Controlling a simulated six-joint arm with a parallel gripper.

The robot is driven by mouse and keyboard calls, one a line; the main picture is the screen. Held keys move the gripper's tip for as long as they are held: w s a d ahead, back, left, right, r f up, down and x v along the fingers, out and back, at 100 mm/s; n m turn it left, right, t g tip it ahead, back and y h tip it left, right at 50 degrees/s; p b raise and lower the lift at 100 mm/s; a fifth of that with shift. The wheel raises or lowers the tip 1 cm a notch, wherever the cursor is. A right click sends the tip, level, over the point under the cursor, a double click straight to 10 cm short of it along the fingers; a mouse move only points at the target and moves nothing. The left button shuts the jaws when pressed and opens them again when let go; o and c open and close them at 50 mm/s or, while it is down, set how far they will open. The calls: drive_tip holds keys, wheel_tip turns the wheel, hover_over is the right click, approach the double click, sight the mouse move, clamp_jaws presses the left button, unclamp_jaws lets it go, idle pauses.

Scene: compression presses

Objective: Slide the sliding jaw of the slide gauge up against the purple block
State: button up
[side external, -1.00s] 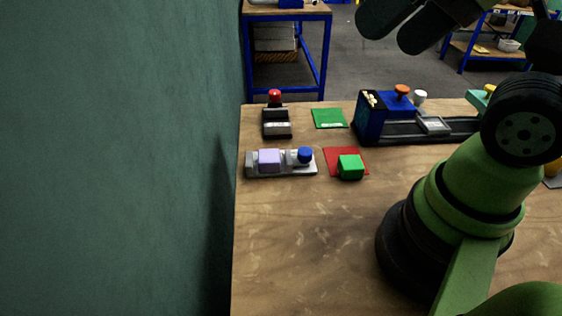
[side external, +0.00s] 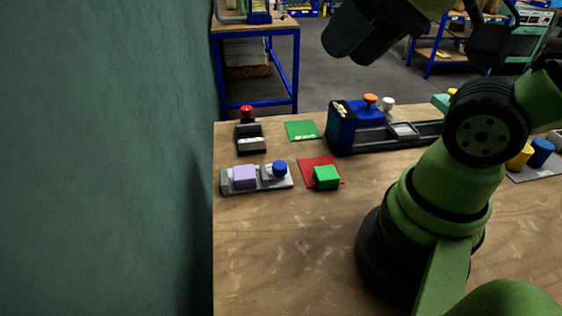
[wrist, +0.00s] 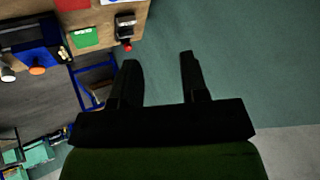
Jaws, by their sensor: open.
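The slide gauge (side external: 285,184) is a small pale grey base at the left of the table. The purple block (side external: 245,177) sits on it near its left end. The sliding jaw (side external: 266,173), with a blue knob (side external: 280,168), is to the right of the block. I cannot tell whether a gap separates jaw and block. My gripper (side external: 350,40) is high above the table's far side, well away from the gauge. In the wrist view my gripper (wrist: 160,70) is open and empty. The gauge cannot be made out there.
Behind stand a small black device with a red knob (side external: 247,112), a green mat (side external: 302,131) and a blue press (side external: 342,129). A green wall (side external: 100,150) is close on the left. The front table is bare.

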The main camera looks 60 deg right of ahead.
drive_tip(key=w+d+f+m+g, duration=0.1)
drive_tip(key=w+f+m+g, duration=0.1)
drive_tip(key=w+m, duration=0.1)
drive_tip(key=w+d+f+m+g, duration=0.1)
drive_tip(key=shift+w+d+y, duration=0.15)
drive_tip(key=shift+d+y, duration=0.15)
clamp_jaws()
drive_tip(key=w+d+f+m+g+y, duration=0.1)
drive_tip(key=w+d+f+m+y, duration=0.1)
drive_tip(key=w+d+f+m, duration=0.3)
drive_tip(key=m+t+y, duration=0.2)
drive_tip(key=m+y, duration=0.2)
drive_tip(key=m, duration=0.7)
approach(275, 172)
drive_tip(key=f, duration=0.1)
drive_tip(key=w+f, duration=0.1)
drive_tip(key=f, duration=0.1)
drive_tip(key=a+f, duration=0.1)
drive_tip(key=shift+w+a+f, duration=0.1)
drive_tip(key=shift+w+f, duration=0.2)
drive_tip(key=shift+w, duration=0.1)
